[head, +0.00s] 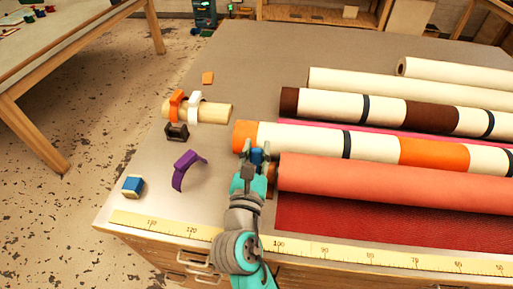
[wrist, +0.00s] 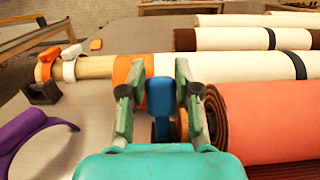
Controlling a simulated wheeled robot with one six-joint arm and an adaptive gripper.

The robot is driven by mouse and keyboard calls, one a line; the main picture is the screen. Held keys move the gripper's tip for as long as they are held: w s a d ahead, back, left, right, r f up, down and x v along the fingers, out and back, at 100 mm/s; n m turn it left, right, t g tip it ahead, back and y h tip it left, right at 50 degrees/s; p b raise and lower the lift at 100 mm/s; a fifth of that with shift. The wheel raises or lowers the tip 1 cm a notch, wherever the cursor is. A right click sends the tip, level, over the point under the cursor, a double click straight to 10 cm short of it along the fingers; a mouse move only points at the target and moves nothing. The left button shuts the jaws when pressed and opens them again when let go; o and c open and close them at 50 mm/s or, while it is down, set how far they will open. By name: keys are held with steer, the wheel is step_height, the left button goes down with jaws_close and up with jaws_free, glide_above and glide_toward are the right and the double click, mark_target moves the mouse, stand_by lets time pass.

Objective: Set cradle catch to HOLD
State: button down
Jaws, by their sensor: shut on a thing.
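My gripper (head: 256,160) is at the left end of the coral red roll (head: 390,183), just in front of the orange-ended cream roll (head: 370,146). In the wrist view my gripper (wrist: 160,85) has its two fingers closed around an upright blue piece (wrist: 160,97), which looks like the cradle catch. The blue piece (head: 257,155) shows only in small part in the head view. A dark round part (wrist: 160,130) sits below it, partly hidden by my gripper. No HOLD mark is readable, so I cannot tell the catch's setting.
A wooden core (head: 218,112) with orange and white clips lies left, by a dark block (head: 177,132). A purple clip (head: 187,168) and a blue block (head: 133,186) lie nearer. A yellow ruler (head: 310,252) runs along the front edge. Several rolls fill the right.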

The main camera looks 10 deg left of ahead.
steer(key=shift+s+t, duration=0.75)
steer(key=shift+t, duration=0.25)
steer(key=c, duration=0.8)
jaws_free()
steer(key=v, duration=1.2)
